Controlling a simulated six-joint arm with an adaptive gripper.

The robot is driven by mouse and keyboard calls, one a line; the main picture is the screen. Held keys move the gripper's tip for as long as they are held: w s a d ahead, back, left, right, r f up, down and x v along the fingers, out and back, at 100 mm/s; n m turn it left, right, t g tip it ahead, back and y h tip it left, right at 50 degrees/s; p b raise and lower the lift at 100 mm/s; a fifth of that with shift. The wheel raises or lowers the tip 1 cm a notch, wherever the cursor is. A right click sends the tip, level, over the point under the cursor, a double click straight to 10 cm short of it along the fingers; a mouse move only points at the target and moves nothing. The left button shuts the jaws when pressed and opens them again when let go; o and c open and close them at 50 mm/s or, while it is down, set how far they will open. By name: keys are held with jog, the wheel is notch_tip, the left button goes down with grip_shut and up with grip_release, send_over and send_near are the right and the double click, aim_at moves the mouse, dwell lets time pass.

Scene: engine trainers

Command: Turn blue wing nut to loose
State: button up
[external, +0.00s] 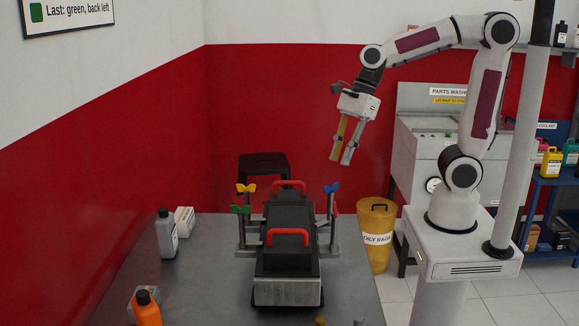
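The blue wing nut (331,187) sits on top of an upright post at the right side of the black engine trainer (291,218). A yellow wing nut (246,187) and a green wing nut (240,209) sit on the left side. A small red part, perhaps another wing nut, shows at the right, mostly hidden by a post. My gripper (340,160) points down in the air, above the blue wing nut in the picture and apart from it. One finger looks yellow, the other grey. A gap shows between them, and nothing is held.
The trainer has red handles (288,234) on top and stands on a grey table (190,290). Bottles, including a grey one (166,234) and an orange one (147,309), stand at the left. A yellow rag bin (376,232) stands right of the table. A sign (67,14) reads "Last: green, back left".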

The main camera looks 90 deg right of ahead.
jog(key=shift+m, duration=0.3)
jog(key=shift+f, duration=0.1)
jog(key=shift+x, duration=3.85)
jog(key=shift+s, duration=0.1)
grip_shut()
